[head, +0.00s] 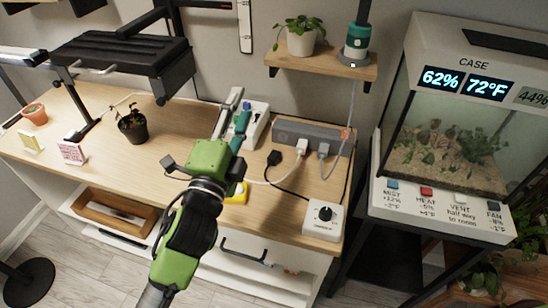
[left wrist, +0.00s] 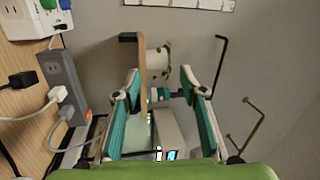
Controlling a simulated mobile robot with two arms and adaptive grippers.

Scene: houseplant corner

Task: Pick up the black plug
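The black plug (head: 274,157) lies on the wooden bench, just left of the grey power strip (head: 308,133). A black cord runs from it toward the white dial box (head: 322,219). The plug also shows at the left edge of the left wrist view (left wrist: 22,79), beside the strip (left wrist: 64,82). My left gripper (head: 241,101) is above the bench, to the left of the plug. Its two fingers are spread apart with nothing between them; the gap shows in the left wrist view (left wrist: 160,74). My right gripper is not in view.
A white plug (head: 302,147) and a grey plug (head: 323,149) sit at the strip. A white box (head: 257,116) stands behind my left gripper. A shelf (head: 322,65) with a potted plant overhangs the back. A glass terrarium (head: 440,140) stands right. The bench's middle left is fairly clear.

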